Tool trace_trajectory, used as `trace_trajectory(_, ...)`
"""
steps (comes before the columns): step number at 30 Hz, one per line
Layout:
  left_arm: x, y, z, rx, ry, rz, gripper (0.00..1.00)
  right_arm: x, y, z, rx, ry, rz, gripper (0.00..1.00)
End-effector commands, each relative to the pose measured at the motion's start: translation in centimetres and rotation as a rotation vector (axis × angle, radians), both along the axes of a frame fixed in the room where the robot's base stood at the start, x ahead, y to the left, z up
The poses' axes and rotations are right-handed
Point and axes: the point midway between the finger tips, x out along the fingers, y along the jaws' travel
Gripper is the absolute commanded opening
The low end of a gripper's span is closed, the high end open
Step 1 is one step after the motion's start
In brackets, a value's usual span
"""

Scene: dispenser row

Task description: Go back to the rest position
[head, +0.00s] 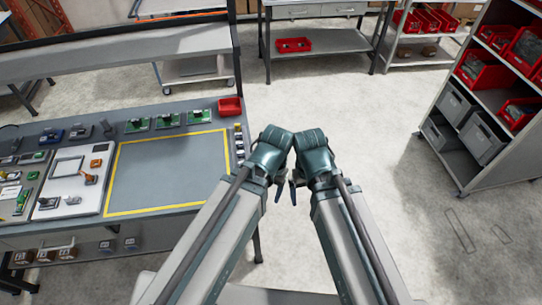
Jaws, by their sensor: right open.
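Both of my arms reach forward from the bottom of the head view, and their wrists come close together at the middle. My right gripper (293,190) hangs below its wrist, open, with nothing seen in it. My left gripper (279,192) is right beside it and small in the picture; I cannot tell whether its jaws are open. Both are over the floor, just right of the workbench (225,222). I cannot tell whether the wrists touch.
The workbench holds a yellow-outlined mat (165,170), several green boards (170,118), a red bin (230,106) and a white tray of parts (72,185). A shelf rack (490,100) with red and grey bins stands at the right. The floor (380,130) between is clear.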

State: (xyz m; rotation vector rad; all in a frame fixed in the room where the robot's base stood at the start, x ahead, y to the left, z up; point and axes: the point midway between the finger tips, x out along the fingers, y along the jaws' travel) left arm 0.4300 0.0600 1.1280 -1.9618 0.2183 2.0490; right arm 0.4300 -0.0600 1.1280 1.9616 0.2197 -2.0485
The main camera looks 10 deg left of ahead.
Motion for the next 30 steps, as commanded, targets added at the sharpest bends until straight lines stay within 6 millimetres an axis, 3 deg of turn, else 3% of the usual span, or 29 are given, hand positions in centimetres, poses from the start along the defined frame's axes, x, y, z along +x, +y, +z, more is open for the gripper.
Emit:
trace_trajectory(5, 0.0, 0.0, -2.7, 0.0, 0.0, -0.002, 0.66, 0.0, 0.0, -2.7, 0.0, 0.0, 0.002, 0.96)
trace_trajectory(16, 0.1, 0.0, -12.1, 0.001, 0.0, -0.012, 0.66, 0.0, 0.0, -12.1, -0.002, -0.001, 0.011, 0.96)
trace_trajectory(19, 0.1, 0.0, -13.0, 0.001, 0.0, -0.014, 0.66, 0.0, 0.0, -13.0, -0.002, 0.0, 0.013, 0.96)
trace_trajectory(28, 0.1, 0.0, -12.6, 0.001, 0.0, -0.014, 0.66, 0.0, 0.0, -12.6, -0.002, 0.0, 0.013, 0.96)
trace_trajectory(30, 0.1, 0.0, -12.6, 0.001, 0.0, -0.014, 0.53, 0.0, 0.0, -12.6, -0.002, 0.0, 0.013, 0.84)
